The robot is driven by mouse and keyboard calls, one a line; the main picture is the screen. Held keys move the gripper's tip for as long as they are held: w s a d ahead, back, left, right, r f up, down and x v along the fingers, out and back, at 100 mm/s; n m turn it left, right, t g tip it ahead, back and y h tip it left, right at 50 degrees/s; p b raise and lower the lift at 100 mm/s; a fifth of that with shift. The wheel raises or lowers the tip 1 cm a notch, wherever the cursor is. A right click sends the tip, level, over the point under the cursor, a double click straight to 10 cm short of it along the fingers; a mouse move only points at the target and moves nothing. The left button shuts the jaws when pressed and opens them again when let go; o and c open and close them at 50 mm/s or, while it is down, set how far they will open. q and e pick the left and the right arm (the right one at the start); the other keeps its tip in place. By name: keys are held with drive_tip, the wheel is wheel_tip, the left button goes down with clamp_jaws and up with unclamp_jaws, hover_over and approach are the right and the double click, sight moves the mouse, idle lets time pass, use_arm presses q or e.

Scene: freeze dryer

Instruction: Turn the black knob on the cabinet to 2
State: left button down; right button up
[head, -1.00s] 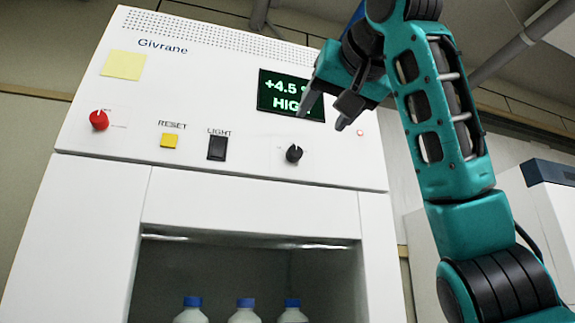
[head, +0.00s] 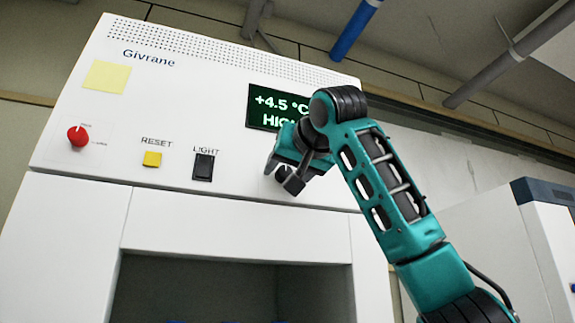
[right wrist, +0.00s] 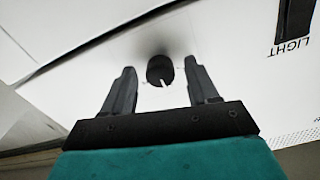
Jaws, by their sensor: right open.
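The black knob (right wrist: 160,70) with a white pointer line is on the white cabinet front. In the right wrist view it sits between the two fingers of my right gripper (right wrist: 159,68). The fingers are open, one on each side, with a gap showing to the knob. In the head view my right gripper (head: 280,178) is at the cabinet panel, right of the LIGHT switch, and largely covers the knob. The scale marks around the knob are too small to read. My left gripper is not in view.
The white cabinet (head: 240,225) also has a red knob (head: 78,136), a yellow RESET button (head: 152,159), a black LIGHT switch (head: 203,167), which the right wrist view also shows, and a green-lettered display (head: 265,107) partly behind my arm. An open compartment is below.

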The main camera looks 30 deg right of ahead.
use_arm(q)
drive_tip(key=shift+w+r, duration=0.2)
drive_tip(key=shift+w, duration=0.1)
use_arm(e)
drive_tip(key=shift+w, duration=0.1)
drive_tip(key=shift+c, duration=0.3)
drive_tip(key=c, duration=1)
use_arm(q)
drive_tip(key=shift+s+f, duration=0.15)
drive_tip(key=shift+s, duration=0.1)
use_arm(e)
drive_tip(key=n, duration=0.6)
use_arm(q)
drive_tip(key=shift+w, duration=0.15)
use_arm(e)
drive_tip(key=n, duration=0.6)
drive_tip(key=o, duration=1.1)
drive_tip(key=shift+c, duration=0.2)
